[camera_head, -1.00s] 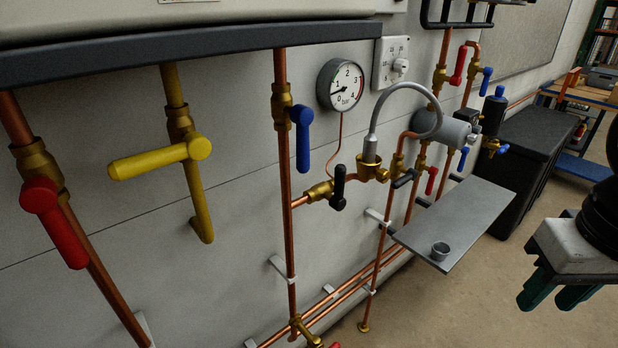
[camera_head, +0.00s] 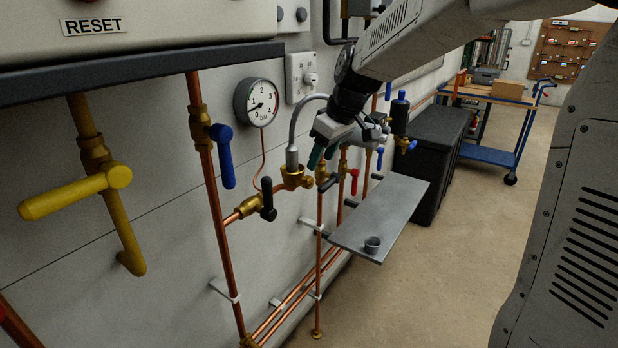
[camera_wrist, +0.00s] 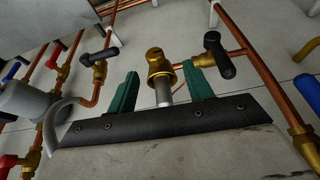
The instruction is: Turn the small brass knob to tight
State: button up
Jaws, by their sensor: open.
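A brass fitting (camera_head: 296,177) sits on the copper pipe at the lower end of the grey flexible hose. It is the brass piece nearest my gripper, but I cannot make out a separate small knob on it for certain. My gripper (camera_head: 320,163) is just right of the fitting in the head view, fingers pointing down. In the wrist view the green fingers are apart and empty, with the brass fitting (camera_wrist: 158,62) and the grey hose end (camera_wrist: 163,93) showing between them, beyond the tips. No contact is visible. The gripper hides part of the hose.
Black levers (camera_head: 267,199) and (camera_head: 327,184) flank the fitting closely. A pressure gauge (camera_head: 257,102) and blue lever (camera_head: 222,153) are to the left. Open floor lies beyond.

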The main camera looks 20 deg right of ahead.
aim_at(310, 178)
jog(key=x, duration=0.3)
jog(key=w+x, duration=0.1)
jog(key=x, duration=0.5)
jog(key=shift+w+d+r, duration=0.2)
jog(key=shift+w+r, duration=0.05)
jog(key=shift+w, duration=0.05)
jog(key=c, duration=0.9)
jog(key=shift+c, duration=0.2)
